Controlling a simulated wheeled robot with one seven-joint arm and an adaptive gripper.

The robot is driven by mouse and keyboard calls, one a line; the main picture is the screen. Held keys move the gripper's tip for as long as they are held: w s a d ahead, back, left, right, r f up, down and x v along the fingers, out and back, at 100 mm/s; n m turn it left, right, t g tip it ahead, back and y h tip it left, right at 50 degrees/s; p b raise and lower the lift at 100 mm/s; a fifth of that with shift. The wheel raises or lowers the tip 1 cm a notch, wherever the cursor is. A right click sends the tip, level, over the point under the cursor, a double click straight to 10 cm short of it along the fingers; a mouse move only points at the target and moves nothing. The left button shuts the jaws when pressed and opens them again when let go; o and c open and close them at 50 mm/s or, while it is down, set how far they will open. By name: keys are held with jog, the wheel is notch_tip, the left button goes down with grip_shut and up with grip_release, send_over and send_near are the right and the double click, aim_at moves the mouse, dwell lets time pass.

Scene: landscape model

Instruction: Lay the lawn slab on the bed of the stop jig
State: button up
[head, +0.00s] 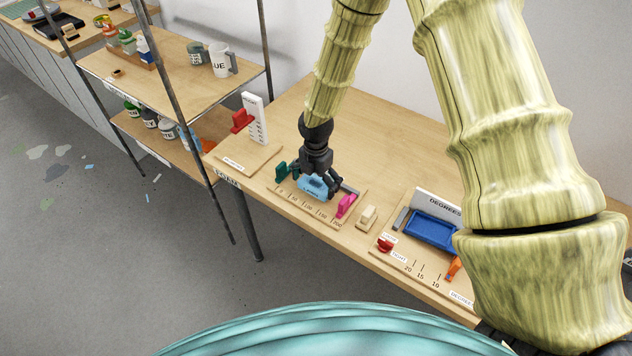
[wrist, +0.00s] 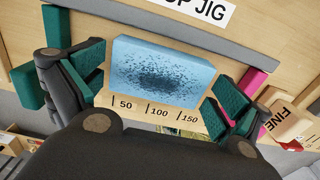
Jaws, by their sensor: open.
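The light blue slab (head: 313,187), with small unreadable lettering on its front in the head view, appears to lie on the bed of the stop jig (head: 318,214). In the wrist view, the slab (wrist: 163,72) has a dark speckled top and sits behind the printed 50, 100 and 150 marks. My gripper (head: 316,178) is open around it, one green-padded finger at each end. In the wrist view, my gripper (wrist: 160,90) shows a gap at the left end; the right finger is very close.
A teal block (head: 281,171) stands at the jig's left end and a magenta stop (head: 346,205) at its right. A small block (head: 367,216) marked FINE sits further right. A board with a blue tray (head: 431,230) is beyond it; a board with a white upright scale (head: 256,118) stands left.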

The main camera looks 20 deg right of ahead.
aim_at(316, 183)
jog(key=shift+r+p, duration=2.7)
jog(key=shift+r, duration=0.85)
